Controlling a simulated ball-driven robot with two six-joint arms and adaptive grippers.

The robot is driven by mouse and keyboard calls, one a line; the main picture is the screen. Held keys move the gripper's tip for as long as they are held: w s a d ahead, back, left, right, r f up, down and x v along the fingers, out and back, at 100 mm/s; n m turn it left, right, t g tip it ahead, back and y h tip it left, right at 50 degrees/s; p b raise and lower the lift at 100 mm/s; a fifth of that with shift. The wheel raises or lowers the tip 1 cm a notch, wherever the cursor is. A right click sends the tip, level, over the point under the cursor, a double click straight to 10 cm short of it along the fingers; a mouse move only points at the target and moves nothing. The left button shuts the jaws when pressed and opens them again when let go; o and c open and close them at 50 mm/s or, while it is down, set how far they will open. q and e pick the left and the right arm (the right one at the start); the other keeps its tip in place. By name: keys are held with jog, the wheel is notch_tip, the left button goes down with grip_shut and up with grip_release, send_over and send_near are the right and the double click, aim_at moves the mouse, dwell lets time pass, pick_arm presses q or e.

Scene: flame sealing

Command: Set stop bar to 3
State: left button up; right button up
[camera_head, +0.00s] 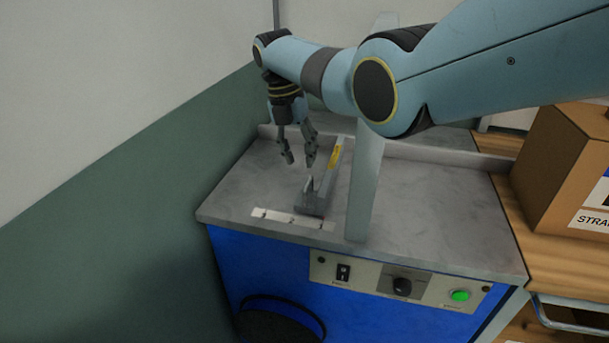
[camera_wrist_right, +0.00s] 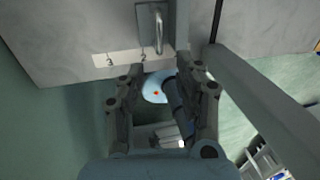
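The stop bar (camera_head: 316,204) is a grey block with a small upright handle on the machine's grey top, beside a longer bar with a yellow label. In the right wrist view the stop bar (camera_wrist_right: 145,30) and its metal handle (camera_wrist_right: 158,28) are at the top. The white scale strip (camera_head: 267,214) lies along the front edge; in the wrist view the strip (camera_wrist_right: 125,59) shows 3 at left and 2 under the stop bar's near end. My right gripper (camera_head: 300,161) is open and empty, above and behind the handle in the head view. My left gripper is out of view.
A tall pale upright plate (camera_head: 364,175) stands right of the stop bar, close to my right arm. The front panel (camera_head: 372,275) has a switch, a knob and a green button. A cardboard box (camera_head: 555,155) is at right. The grey top (camera_head: 245,185) left of the bar is clear.

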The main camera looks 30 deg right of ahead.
aim_at(306, 184)
jog(key=f, duration=0.3)
jog(key=d+f+b, duration=0.1)
jog(key=f, duration=0.1)
jog(key=shift+s+f, duration=0.35)
jog(key=shift+f, duration=0.5)
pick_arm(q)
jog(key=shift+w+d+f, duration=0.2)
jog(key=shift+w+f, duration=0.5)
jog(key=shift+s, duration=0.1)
pick_arm(e)
jog(key=shift+c, duration=0.4)
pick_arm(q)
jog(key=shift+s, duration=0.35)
pick_arm(e)
grip_shut()
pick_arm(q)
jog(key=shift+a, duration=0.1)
